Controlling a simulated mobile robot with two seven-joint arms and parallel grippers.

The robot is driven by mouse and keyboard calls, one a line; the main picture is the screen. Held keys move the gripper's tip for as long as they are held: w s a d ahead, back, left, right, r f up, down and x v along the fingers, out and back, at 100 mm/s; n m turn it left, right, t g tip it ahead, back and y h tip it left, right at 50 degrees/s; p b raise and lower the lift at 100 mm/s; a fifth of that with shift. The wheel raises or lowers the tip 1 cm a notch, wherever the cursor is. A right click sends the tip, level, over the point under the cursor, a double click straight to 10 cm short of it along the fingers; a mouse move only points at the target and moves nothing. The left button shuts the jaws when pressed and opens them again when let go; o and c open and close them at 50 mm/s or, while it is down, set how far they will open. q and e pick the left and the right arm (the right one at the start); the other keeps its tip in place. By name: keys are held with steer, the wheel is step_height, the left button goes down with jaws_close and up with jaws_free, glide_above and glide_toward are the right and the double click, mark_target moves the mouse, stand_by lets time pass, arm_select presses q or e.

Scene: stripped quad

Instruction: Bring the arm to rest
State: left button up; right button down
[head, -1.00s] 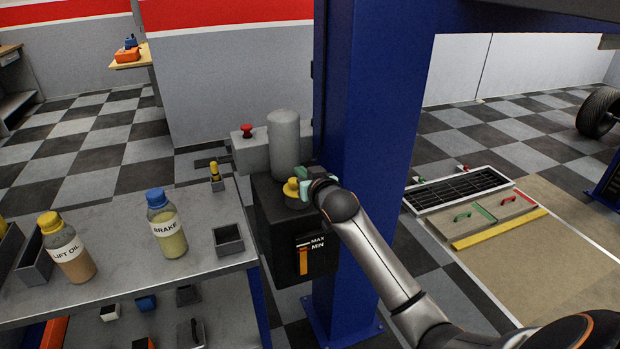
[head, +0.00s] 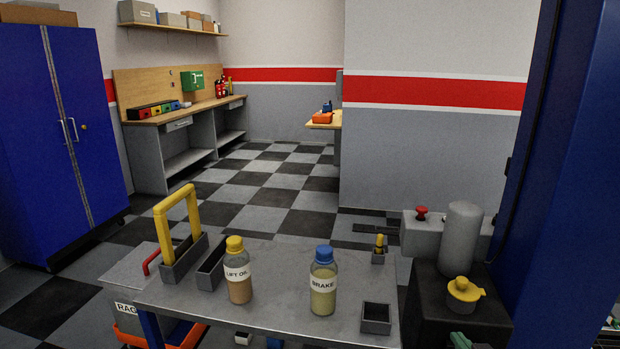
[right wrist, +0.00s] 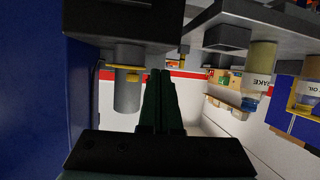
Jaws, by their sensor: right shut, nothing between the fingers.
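My right gripper (head: 461,341) shows only as teal fingertips at the bottom edge of the head view, in front of the black reservoir (head: 440,300). In the right wrist view its two dark fingers (right wrist: 160,98) are together with nothing between them. The yellow cap (head: 464,290) sits on top of the reservoir, apart from the fingertips. It also shows in the right wrist view (right wrist: 127,75), which is turned upside down. The rest of my right arm is out of the head view. My left gripper is not in view.
A metal table (head: 285,308) holds a lift oil bottle (head: 240,280), a brake bottle (head: 323,285) and small trays. A blue post (head: 565,180) stands right of the reservoir. A grey cylinder (head: 461,238) and a red button (head: 421,213) are behind the cap.

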steer(key=s+a+f+n+g+y, duration=0.1)
steer(key=s+a+f+g+y, duration=0.1)
steer(key=s+a+f, duration=0.5)
steer(key=s+a+f+n+g+y, duration=0.2)
steer(key=s+a+f, duration=0.6)
steer(key=s+f, duration=0.6)
steer(key=s, duration=0.4)
steer(key=shift+s+a, duration=0.15)
